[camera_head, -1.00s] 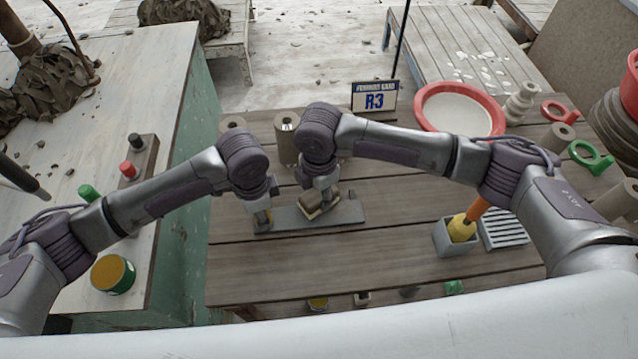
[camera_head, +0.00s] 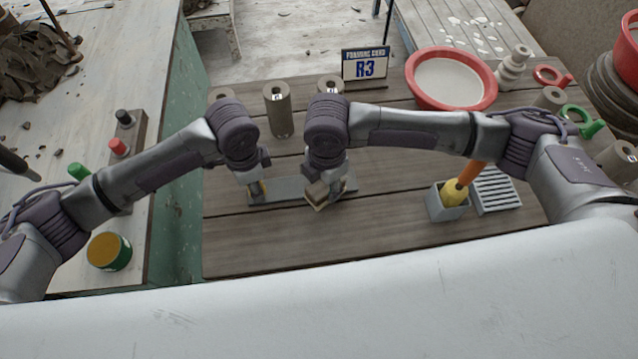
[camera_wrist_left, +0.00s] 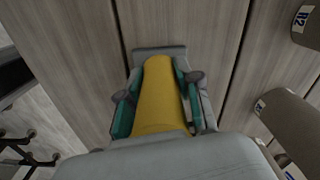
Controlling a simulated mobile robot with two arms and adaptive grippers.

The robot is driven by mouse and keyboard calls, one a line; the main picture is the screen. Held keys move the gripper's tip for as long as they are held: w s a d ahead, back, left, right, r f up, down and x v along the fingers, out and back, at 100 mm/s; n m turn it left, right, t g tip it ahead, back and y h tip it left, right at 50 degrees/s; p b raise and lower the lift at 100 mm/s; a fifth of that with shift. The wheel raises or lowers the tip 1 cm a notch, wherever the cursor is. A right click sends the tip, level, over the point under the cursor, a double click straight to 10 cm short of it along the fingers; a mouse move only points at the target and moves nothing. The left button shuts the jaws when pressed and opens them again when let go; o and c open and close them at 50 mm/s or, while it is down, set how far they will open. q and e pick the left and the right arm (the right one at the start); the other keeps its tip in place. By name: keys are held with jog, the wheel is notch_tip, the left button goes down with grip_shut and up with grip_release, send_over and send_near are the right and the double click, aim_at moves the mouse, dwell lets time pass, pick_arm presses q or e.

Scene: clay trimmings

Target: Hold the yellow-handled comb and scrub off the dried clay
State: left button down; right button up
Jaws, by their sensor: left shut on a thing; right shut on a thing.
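The comb is a long flat grey strip (camera_head: 290,190) low over the wooden table, with a yellow handle at its left end. My left gripper (camera_head: 257,191) is shut on the yellow handle (camera_wrist_left: 160,95), which sits between the teal finger pads in the left wrist view. My right gripper (camera_head: 326,186) is shut on a small tan block, seemingly a brush (camera_head: 322,200). The block is tilted and overlaps the near edge of the strip, right of its middle. I cannot tell whether it touches the strip. Dried clay on the comb is too small to make out.
Several clay cylinders (camera_head: 278,110) stand behind the comb, near the R3 sign (camera_head: 365,65). A red basin (camera_head: 451,80) is at the back right. A grey box (camera_head: 446,203) with a yellow-and-orange item and a slatted grey tray (camera_head: 496,190) stand right. The front table is clear.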

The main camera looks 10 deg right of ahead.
jog(key=w, duration=0.5)
jog(key=shift+w, duration=0.35)
jog(key=shift+w+d, duration=0.15)
jog(key=shift+w, duration=0.15)
jog(key=shift+d+f, duration=0.1)
jog(key=shift+d, duration=0.7)
jog(key=shift+s+d, duration=0.15)
jog(key=shift+s, duration=3.3)
jog(key=shift+s+d, duration=0.1)
jog(key=shift+d, duration=0.9)
jog(key=shift+w, duration=3.45)
notch_tip(320, 180, up, 2)
jog(key=shift+w+r, duration=0.1)
jog(key=shift+r, duration=3.05)
